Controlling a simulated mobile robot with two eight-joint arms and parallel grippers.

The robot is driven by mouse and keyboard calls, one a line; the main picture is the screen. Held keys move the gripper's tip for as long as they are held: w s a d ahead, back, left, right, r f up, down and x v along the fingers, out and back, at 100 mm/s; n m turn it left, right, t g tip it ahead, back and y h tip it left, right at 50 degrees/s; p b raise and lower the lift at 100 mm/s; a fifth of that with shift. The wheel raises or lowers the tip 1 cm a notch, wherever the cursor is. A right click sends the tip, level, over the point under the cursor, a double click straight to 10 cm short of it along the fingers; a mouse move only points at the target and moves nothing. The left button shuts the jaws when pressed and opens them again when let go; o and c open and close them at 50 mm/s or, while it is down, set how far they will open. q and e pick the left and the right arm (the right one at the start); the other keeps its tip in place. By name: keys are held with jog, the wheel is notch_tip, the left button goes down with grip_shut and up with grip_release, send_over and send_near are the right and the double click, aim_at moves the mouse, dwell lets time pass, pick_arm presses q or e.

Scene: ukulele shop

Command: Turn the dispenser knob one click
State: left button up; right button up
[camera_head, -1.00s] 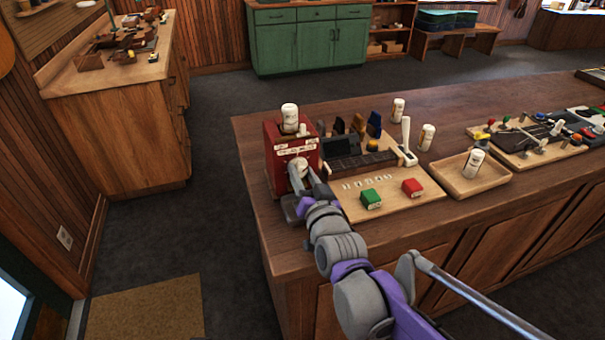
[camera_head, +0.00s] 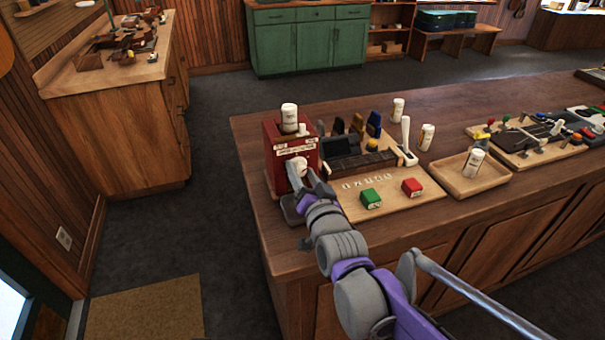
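The red dispenser (camera_head: 283,153) stands at the left end of the wooden counter, with a white bottle (camera_head: 289,117) upright in its top. Its pale knob (camera_head: 298,166) is on the front face, facing me. My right gripper (camera_head: 301,175) reaches up from the lower right, with its fingertips at the knob, one on either side as far as I can see. The fingers hide part of the knob, and whether they press on it is too small to tell. My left gripper is not in view.
A wooden tray (camera_head: 494,185) with a white bottle (camera_head: 473,163) lies further right. More white bottles and a white lever (camera_head: 405,135) stand behind.

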jog(key=shift+o, duration=0.8)
jog(key=v, duration=1)
jog(key=shift+s+p, duration=0.45)
jog(key=shift+f, duration=0.1)
